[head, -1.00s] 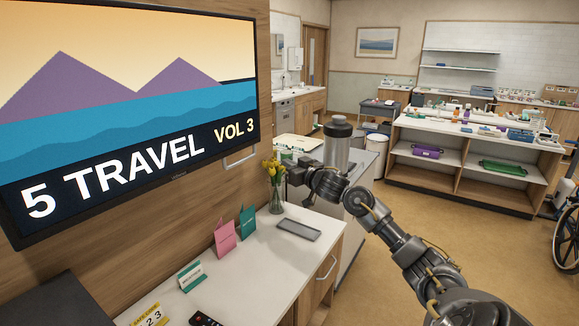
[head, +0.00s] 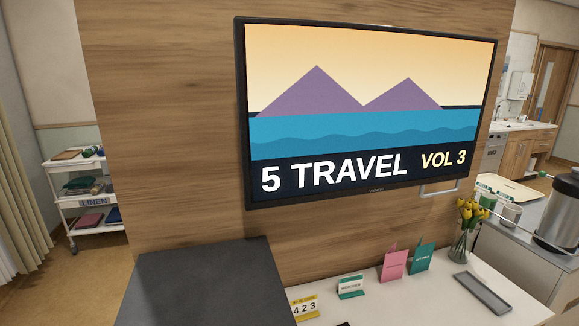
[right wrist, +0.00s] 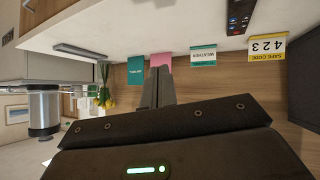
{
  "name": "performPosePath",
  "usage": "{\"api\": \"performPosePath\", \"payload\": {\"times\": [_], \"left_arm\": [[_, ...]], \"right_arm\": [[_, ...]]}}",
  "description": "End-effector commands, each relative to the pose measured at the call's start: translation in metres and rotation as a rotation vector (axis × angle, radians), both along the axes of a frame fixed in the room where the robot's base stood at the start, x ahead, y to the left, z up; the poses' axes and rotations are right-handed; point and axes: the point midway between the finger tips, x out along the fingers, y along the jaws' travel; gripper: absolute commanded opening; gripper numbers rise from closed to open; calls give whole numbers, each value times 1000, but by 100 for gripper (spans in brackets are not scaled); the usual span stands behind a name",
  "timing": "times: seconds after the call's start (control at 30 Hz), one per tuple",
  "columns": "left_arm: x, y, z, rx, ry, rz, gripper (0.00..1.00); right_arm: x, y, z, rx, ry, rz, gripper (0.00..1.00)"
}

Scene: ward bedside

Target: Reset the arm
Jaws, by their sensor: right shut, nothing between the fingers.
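My right gripper (right wrist: 157,88) shows in the right wrist view, where the picture is upside down. Its dark fingers are together with nothing between them. It is apart from the pink card (right wrist: 160,59) and teal card (right wrist: 136,70), which stand beyond the fingertips in that view. Neither of my arms shows in the head view, and my left gripper is in no view.
A wall screen (head: 370,112) reads "5 TRAVEL VOL 3". Below it, a white counter (head: 400,305) holds a grey tray (head: 482,293), flower vase (head: 465,240), and safe-code sign (head: 305,307). A steel urn (head: 560,215) stands right. A linen cart (head: 85,190) is left.

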Motion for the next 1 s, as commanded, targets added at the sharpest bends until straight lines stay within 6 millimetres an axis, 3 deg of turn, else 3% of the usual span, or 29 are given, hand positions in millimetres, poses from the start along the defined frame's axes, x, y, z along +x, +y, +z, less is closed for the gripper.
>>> {"api": "performPosePath", "payload": {"times": [0.03,0.2,0.63,0.7,1.0], "left_arm": [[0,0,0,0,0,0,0],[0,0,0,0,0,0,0],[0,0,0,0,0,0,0],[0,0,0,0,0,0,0],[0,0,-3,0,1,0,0]], "right_arm": [[-31,20,-18,11,71,8,0],[-108,60,-48,23,263,37,0],[-236,119,-61,90,572,109,0],[-250,126,-63,102,611,120,0],[-232,126,-146,95,637,121,0]]}}
